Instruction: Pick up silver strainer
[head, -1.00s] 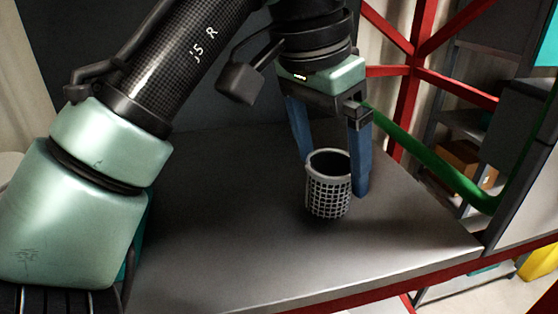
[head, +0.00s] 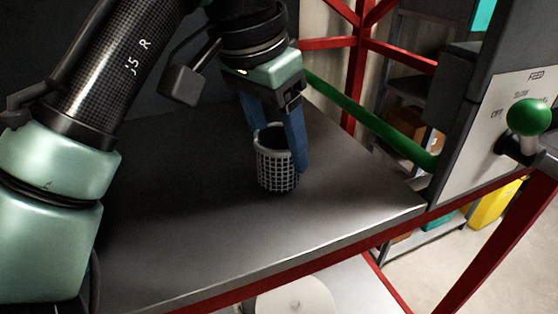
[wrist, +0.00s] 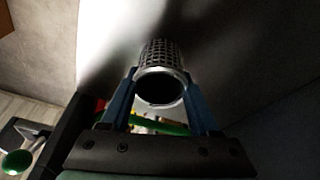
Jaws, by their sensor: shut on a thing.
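The silver strainer (head: 277,169) is a small mesh basket with a solid rim, upright in the head view. My gripper (head: 279,150) reaches down from above with its two blue fingers on either side of the strainer, shut on it near the rim. In the wrist view the strainer (wrist: 160,80) sits between the two fingertips of my gripper (wrist: 161,92), its round opening facing the camera. The head view does not clearly show how far its base is from the table.
The grey metal table (head: 190,245) is clear around the strainer. A green bar (head: 370,123) runs behind on the right. A grey control box (head: 515,110) with a green knob (head: 529,117) stands at the right. Red frame posts (head: 358,75) rise behind.

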